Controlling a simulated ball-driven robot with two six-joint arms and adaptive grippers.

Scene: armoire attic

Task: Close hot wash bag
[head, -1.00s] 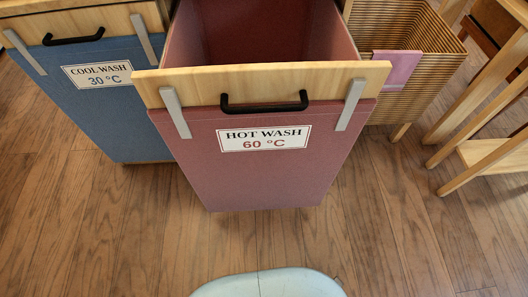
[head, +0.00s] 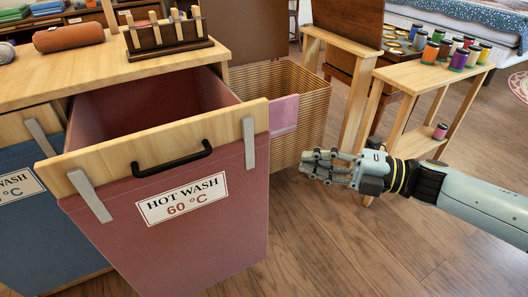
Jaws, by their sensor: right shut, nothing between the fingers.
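The hot wash bag (head: 190,245) is a dusky red fabric bin hung by grey straps from a wooden front board. It is pulled out of the wooden cabinet, and its open, empty-looking inside shows behind the board. A black handle (head: 172,160) is on the board, and a white label reads HOT WASH 60 °C. My right gripper (head: 308,164) is shut and empty, to the right of the bag and apart from it, pointing left. My left gripper is not in view.
The blue cool wash bag (head: 30,235) hangs at the left. A wicker basket (head: 300,125) with a pink cloth (head: 284,114) stands behind the right gripper. A wooden stand with thread spools (head: 459,60) is at the back right. The floor in front is clear.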

